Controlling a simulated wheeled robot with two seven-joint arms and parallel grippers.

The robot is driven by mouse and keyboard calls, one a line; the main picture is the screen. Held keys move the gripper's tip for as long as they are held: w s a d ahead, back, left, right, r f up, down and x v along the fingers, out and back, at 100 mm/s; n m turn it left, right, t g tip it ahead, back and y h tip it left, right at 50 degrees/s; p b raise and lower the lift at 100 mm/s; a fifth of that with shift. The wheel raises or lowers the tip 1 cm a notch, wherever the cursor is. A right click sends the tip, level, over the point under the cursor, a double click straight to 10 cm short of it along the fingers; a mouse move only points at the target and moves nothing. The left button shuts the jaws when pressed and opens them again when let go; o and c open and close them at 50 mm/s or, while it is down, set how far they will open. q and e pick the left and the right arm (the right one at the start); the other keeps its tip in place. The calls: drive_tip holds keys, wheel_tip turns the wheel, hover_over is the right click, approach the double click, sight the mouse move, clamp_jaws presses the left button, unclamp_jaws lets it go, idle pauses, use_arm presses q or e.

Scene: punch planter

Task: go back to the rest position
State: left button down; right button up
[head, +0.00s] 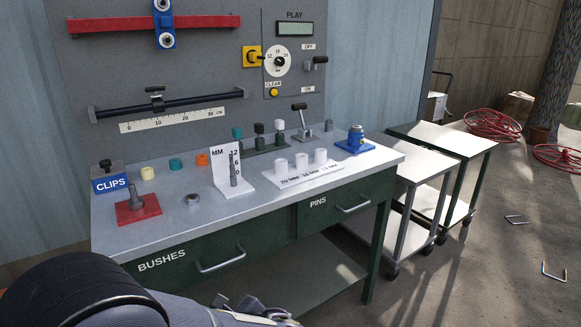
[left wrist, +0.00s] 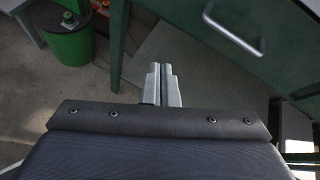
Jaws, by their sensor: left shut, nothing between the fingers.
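My left gripper (left wrist: 161,68) is shut, its two fingers side by side with nothing between them. In the left wrist view it is in front of the bench's green side and lower shelf, below a drawer handle (left wrist: 236,32). In the head view my left arm comes in at the bottom left, and the left gripper (head: 252,310) shows at the bottom edge, low in front of the bench (head: 250,205). It is apart from everything on the bench top. My right gripper is in neither view.
The bench top holds a red block with a bolt (head: 137,207), a white MM gauge (head: 232,170), a white pin rack (head: 304,168) and a blue fixture (head: 355,140). Two carts (head: 425,170) stand at right. A green bin (left wrist: 68,42) is on the floor. Red hoses lie farther right.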

use_arm(q)
drive_tip(key=s+a+n+g+h, duration=0.3)
drive_tip(key=s+a+n+h, duration=0.15)
drive_tip(key=s+n, duration=0.45)
drive_tip(key=s+a+n+g+h, duration=0.3)
drive_tip(key=s+n+h, duration=0.2)
drive_tip(key=s+n, duration=0.35)
wheel_tip(320, 180, up, 24)
drive_tip(key=s+d+n+t+h+p, duration=0.2)
drive_tip(key=n+p, duration=0.5)
drive_tip(key=p, duration=1.3)
drive_tip(key=shift+s+t+h, duration=0.4)
drive_tip(key=shift+t+h, duration=0.25)
drive_tip(key=shift+t, duration=0.25)
drive_tip(key=shift+d, duration=0.1)
